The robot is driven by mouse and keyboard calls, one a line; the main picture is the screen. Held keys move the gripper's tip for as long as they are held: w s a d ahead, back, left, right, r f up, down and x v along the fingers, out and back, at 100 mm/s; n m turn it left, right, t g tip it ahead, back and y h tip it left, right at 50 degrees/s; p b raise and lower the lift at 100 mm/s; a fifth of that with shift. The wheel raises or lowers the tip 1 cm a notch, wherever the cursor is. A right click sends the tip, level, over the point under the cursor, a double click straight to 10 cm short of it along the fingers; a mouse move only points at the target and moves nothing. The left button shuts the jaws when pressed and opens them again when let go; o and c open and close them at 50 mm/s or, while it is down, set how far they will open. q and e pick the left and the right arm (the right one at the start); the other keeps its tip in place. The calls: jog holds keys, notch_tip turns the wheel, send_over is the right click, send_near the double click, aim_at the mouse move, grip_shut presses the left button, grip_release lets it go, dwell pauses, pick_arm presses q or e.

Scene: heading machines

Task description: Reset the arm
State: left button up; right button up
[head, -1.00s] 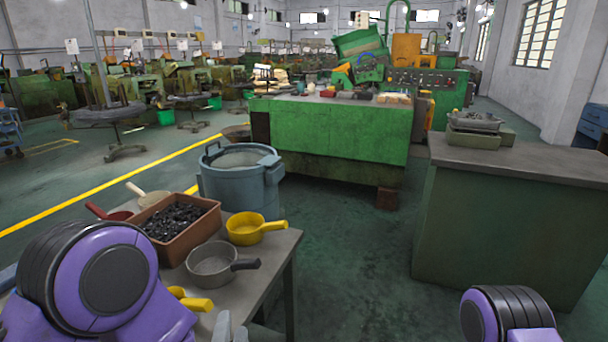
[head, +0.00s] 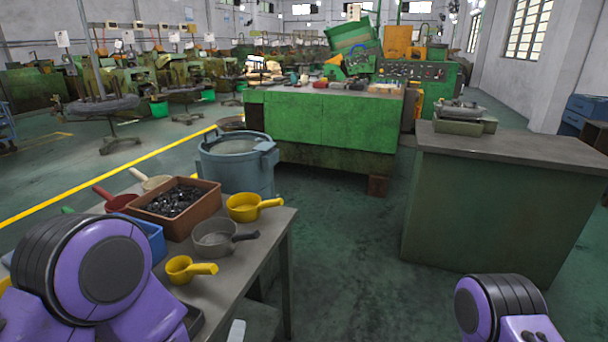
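My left arm shows at the lower left of the head view as a purple and black joint, in front of the side table. My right arm shows as a purple and black joint at the bottom right, over the floor. Neither gripper is clearly visible, so I cannot see whether they hold anything. A small pale piece at the bottom edge, right of my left arm, is too cut off to identify.
The side table (head: 262,262) holds a brown bin (head: 207,200) of dark parts, a grey pan (head: 212,238), yellow scoops (head: 186,269) and a blue bin (head: 150,236). A blue drum (head: 238,175), green machine (head: 325,124) and green cabinet (head: 490,215) stand beyond. Floor (head: 345,260) between is clear.

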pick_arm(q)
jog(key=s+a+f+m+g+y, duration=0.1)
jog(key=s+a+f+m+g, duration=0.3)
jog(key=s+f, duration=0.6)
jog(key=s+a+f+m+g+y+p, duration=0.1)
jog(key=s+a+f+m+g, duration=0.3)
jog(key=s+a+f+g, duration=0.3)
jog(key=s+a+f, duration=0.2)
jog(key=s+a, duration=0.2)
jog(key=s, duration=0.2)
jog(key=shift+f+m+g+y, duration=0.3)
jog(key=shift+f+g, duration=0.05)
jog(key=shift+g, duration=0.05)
